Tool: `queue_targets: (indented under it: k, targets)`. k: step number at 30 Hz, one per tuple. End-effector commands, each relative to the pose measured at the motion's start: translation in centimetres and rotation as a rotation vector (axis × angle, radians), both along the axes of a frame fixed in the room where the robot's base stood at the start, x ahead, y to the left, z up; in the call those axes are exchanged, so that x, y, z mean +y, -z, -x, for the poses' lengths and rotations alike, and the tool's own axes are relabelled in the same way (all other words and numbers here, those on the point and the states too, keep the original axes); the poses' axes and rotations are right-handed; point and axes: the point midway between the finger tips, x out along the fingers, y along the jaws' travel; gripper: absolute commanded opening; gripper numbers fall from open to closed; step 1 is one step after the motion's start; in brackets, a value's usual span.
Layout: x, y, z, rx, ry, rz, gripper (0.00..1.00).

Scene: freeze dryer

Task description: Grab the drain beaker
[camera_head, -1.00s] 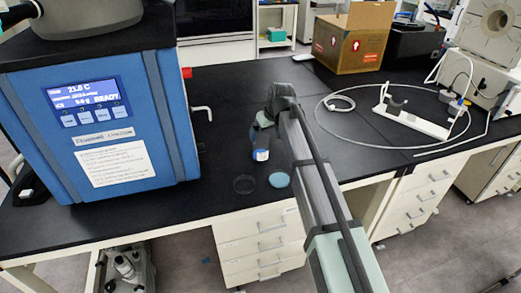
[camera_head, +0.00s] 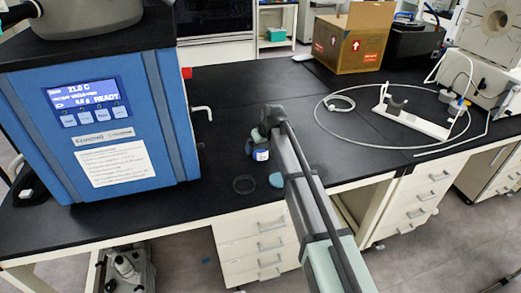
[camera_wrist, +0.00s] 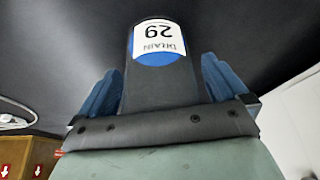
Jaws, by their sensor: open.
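The drain beaker (camera_head: 261,155) stands on the black bench in the head view, partly hidden by my gripper (camera_head: 259,139). My gripper (camera_wrist: 161,68) is open, with one blue finger on each side of the dark shape below the label. I cannot tell whether either finger touches the beaker.
A clear round dish (camera_head: 243,184) and a blue disc (camera_head: 276,180) lie near the bench's front edge. The blue freeze dryer (camera_head: 140,130) stands left, with a tap handle (camera_head: 203,111) on its side. A white stand with tubing (camera_head: 415,122) lies right.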

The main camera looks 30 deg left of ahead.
Motion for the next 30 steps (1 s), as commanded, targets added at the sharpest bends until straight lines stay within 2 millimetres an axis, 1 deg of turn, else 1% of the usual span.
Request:
queue_targets:
  k: [2,8,25,26,30]
  targets:
    - [0.17,0.42,-0.11,0.0,0.0,0.0,1.0]
    - [0.15,0.41,-0.08,-0.001,0.0,-0.001,0.99]
    - [0.15,0.37,-0.08,0.0,0.0,0.0,0.44]
    - [0.15,0.35,-0.08,-0.001,0.0,-0.001,0.43]
    - [0.15,0.35,-0.08,-0.001,0.0,-0.001,0.43]
